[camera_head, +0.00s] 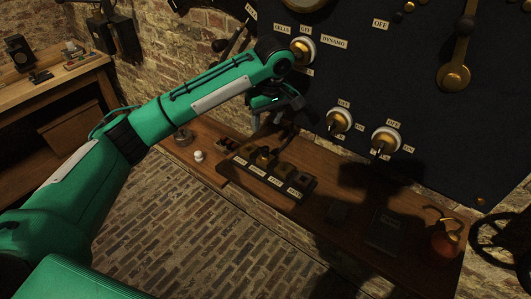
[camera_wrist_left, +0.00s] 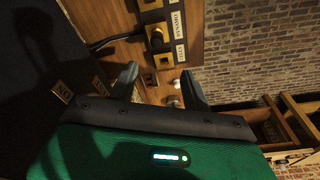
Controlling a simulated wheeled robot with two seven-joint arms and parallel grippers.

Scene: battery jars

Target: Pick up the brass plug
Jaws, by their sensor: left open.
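The brass plug (camera_head: 264,158) appears to stand in one socket of a dark labelled block (camera_head: 303,191) on the wooden shelf below the black panel. My left gripper (camera_head: 274,115) hangs above the block's back edge, open and empty, apart from the plug. In the left wrist view its two fingers frame a gap (camera_wrist_left: 160,84), and the plug lies beyond it, toward the top. My right gripper is out of view.
The black panel (camera_head: 400,85) with brass dials and switches (camera_head: 339,121) rises close behind my gripper. A white knob-like item (camera_head: 198,156) and a small round object (camera_head: 183,137) are left on the shelf. A red-brown flask (camera_head: 445,241) and handwheel (camera_head: 503,241) stand right.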

